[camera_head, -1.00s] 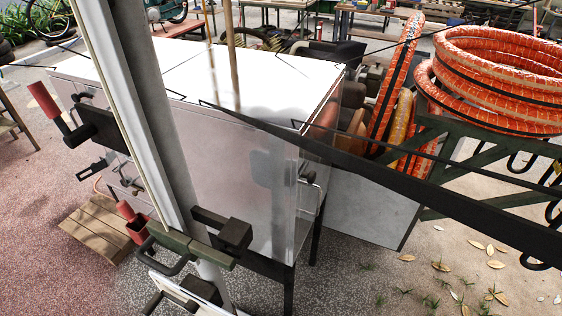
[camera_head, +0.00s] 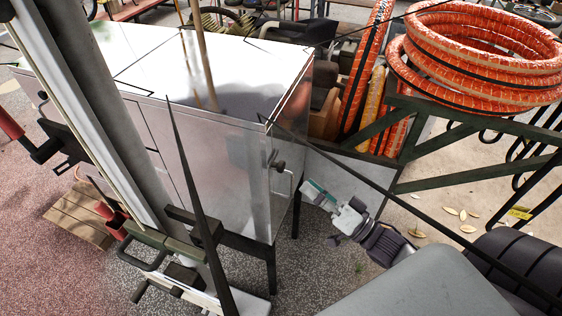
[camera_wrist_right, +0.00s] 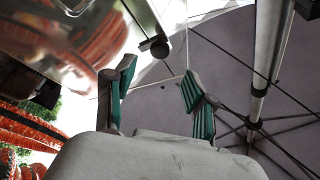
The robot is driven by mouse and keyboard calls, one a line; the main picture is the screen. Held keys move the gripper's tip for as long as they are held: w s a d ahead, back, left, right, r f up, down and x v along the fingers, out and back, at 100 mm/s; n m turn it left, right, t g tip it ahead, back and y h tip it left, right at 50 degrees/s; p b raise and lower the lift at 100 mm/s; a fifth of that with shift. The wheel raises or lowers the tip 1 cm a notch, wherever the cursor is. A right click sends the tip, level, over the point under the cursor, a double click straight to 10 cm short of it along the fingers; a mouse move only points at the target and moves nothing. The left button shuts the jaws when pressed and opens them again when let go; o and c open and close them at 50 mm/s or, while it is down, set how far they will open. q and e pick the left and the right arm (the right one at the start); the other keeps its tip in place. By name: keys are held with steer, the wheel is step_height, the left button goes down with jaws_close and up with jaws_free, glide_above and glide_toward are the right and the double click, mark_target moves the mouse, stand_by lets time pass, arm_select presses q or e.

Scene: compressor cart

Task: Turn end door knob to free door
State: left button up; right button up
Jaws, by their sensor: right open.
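The white metal compressor cabinet (camera_head: 225,165) stands in the middle of the head view. Its end door carries a small dark knob (camera_head: 279,166) beside a metal loop handle (camera_head: 284,182). My right gripper (camera_head: 314,191) comes in from the lower right, a little to the right of the knob and apart from it. In the right wrist view the gripper (camera_wrist_right: 157,82) is open and empty, its green-padded fingers spread. The knob (camera_wrist_right: 158,47) shows just beyond the fingertips, between them in the picture. My left gripper is not in view.
An orange hose coil (camera_head: 480,55) rests on a dark green frame (camera_head: 440,140) at the right. A pole with dark clamps (camera_head: 165,240) stands in front of the cabinet at the left. Thin dark cords cross the view.

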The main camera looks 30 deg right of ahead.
mark_target(284, 167)
steer(key=p+x, duration=0.2)
steer(key=x, duration=0.6)
steer(key=shift+w+a+r, duration=0.1)
steer(key=shift+w, duration=0.3)
steer(key=shift+c, duration=1)
jaws_close()
